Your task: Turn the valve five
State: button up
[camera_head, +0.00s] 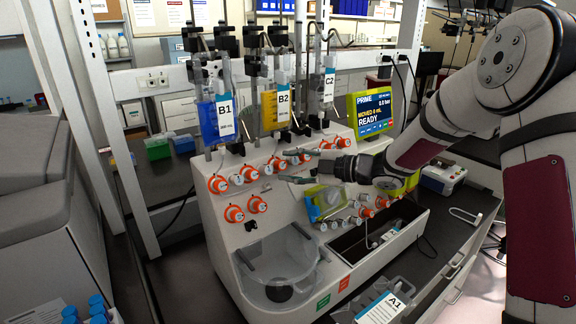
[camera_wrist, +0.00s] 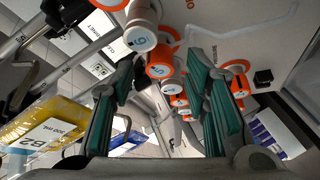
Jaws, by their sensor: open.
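In the wrist view, an orange valve knob (camera_wrist: 160,62) with a pale cap whose blue mark looks like a 5 shows between my fingers. A white-capped knob (camera_wrist: 140,38), apparently marked 6, is just above and left of it. My gripper (camera_head: 288,166) is open and reaches left across the front of the cell processor (camera_head: 219,231), its fingertips close to the upper row of orange valves. In the wrist view my gripper's green-padded fingers (camera_wrist: 160,68) are spread apart and hold nothing. I cannot tell whether they touch a knob. Valve numbers are too small to read in the head view.
Bags B1 (camera_head: 224,118), B2 (camera_head: 282,104) and C2 (camera_head: 328,86) hang above the valves. The processor's screen (camera_head: 374,112) reads READY. A clear bowl (camera_head: 279,260) sits below. More orange valves lie lower, near a yellow-green part (camera_head: 325,200).

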jog(key=shift+w+a+f, duration=0.1)
jog(key=shift+w+a, duration=0.25)
jog(key=shift+a, duration=0.2)
grip_shut()
jog(key=shift+w+n+g+h+b, duration=0.1)
jog(key=shift+n+g+h+b, duration=0.3)
jog(key=shift+n, duration=0.7)
jog(key=n+g, duration=0.1)
jog(key=n, duration=0.1)
jog(key=shift+n, duration=0.3)
grip_release()
